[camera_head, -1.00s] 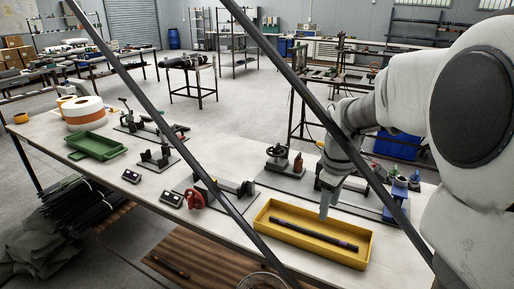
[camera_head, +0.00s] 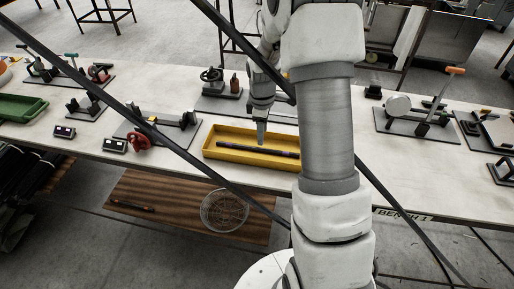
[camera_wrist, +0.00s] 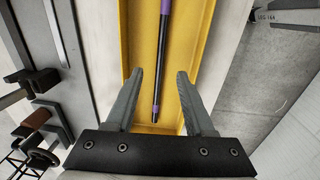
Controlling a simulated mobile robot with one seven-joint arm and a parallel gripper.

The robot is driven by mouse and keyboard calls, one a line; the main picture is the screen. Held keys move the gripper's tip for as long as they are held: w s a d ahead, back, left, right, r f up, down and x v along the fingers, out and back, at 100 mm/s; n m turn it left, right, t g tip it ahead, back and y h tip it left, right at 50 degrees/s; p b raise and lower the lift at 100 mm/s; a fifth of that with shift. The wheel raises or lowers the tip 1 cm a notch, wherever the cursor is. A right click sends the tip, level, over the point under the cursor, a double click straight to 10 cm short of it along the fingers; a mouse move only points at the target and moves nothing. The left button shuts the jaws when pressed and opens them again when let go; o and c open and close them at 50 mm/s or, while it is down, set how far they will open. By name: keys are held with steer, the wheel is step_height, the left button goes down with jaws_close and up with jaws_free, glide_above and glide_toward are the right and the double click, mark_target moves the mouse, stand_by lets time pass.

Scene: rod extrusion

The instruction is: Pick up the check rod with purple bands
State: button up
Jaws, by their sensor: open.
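The check rod (camera_head: 256,149) is dark and lies in a long yellow tray (camera_head: 222,154) on the bench. In the wrist view the rod (camera_wrist: 159,62) shows a purple band near its lower end and another near the top edge of the picture. My gripper (camera_head: 261,143) is above the tray in the head view. In the wrist view my gripper (camera_wrist: 158,74) is open, with one finger on each side of the rod's line and nothing between them touching it. The rod's far end is out of the wrist picture, and my arm covers the tray's right end in the head view.
A fixture with a red handwheel (camera_head: 138,140) stands left of the tray. A fixture with a dark handwheel (camera_head: 212,76) stands behind it. A green tray (camera_head: 22,108) is at far left. A wire basket (camera_head: 224,209) and a dark rod (camera_head: 133,206) are on a low wooden board.

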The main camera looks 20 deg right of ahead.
mark_target(262, 149)
steer(key=shift+w+d+f+p, duration=0.1)
steer(key=shift+f+p, duration=0.15)
steer(key=shift+f, duration=1.45)
steer(key=shift+w+d+f+p, duration=0.1)
steer(key=shift+f+p, duration=0.15)
steer(key=shift+f, duration=1.4)
jaws_close()
